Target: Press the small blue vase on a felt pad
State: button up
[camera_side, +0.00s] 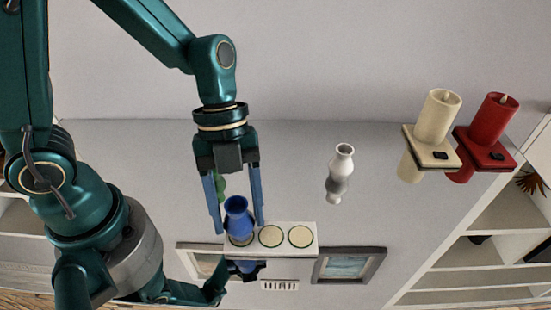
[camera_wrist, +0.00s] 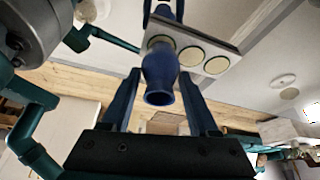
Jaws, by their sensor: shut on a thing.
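The small blue vase (camera_side: 237,207) is upright between the two fingers of my gripper (camera_side: 239,226), which is shut on it. The vase also shows in the wrist view (camera_wrist: 159,70), with its mouth towards the camera. Its base is at the left felt pad (camera_side: 241,240) of a pale board (camera_side: 286,250); I cannot tell whether it touches or hovers just above. The middle felt pad (camera_side: 271,236) and right felt pad (camera_side: 300,236) are bare. Both bare pads also show in the wrist view, the middle one (camera_wrist: 191,56) and the right one (camera_wrist: 216,65).
A white-grey vase (camera_side: 340,175) stands right of the board. A cream candle (camera_side: 437,118) and a red candle (camera_side: 492,120) stand on holders at the far right. A green thing (camera_side: 221,187) is partly hidden behind my left finger. The surface between board and candles is mostly free.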

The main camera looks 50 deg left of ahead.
grip_shut()
jog(key=shift+f, duration=0.7)
dwell(2.0)
jog(key=shift+r, duration=3.6)
